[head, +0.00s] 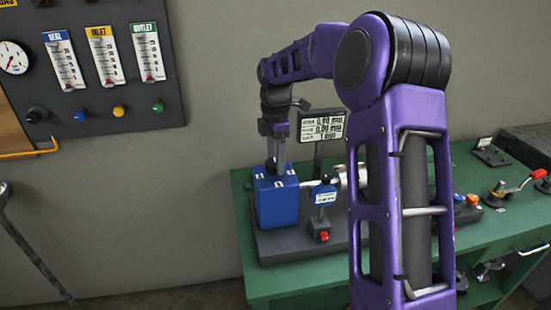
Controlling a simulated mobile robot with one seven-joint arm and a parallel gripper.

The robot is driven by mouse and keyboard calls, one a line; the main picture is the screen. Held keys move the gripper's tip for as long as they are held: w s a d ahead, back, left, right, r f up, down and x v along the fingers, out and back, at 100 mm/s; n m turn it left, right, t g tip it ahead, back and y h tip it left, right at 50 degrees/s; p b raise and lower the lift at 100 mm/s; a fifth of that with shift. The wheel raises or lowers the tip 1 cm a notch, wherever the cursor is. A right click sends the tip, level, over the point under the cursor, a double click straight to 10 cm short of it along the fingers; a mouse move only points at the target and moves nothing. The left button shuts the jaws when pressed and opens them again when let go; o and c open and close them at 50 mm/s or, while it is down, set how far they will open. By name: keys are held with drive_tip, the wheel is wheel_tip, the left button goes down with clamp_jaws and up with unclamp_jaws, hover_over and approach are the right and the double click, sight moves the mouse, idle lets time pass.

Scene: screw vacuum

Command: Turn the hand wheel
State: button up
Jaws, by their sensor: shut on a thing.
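My gripper (276,170) points straight down at the top of a blue block (277,203) on the green bench. Its fingers are shut on a part at the top of this block. The part is small and mostly hidden by the fingers, so I cannot make out whether it is the hand wheel. No wheel rim shows clearly elsewhere. A silver cylinder (341,178) lies to the right of the block, partly hidden behind my purple arm.
The green bench (255,284) holds a dark base plate (285,243), a small blue unit (323,194) and a red-handled clamp (517,187). A display (322,127) stands behind the block. A dark gauge panel (100,60) hangs on the wall at left. My arm hides the bench's middle.

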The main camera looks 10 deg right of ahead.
drive_tip(key=shift+n, duration=0.4)
drive_tip(key=o, duration=1.4)
drive_tip(key=shift+c, duration=0.2)
wheel_tip(320, 180, up, 18)
drive_tip(key=shift+f, duration=0.25)
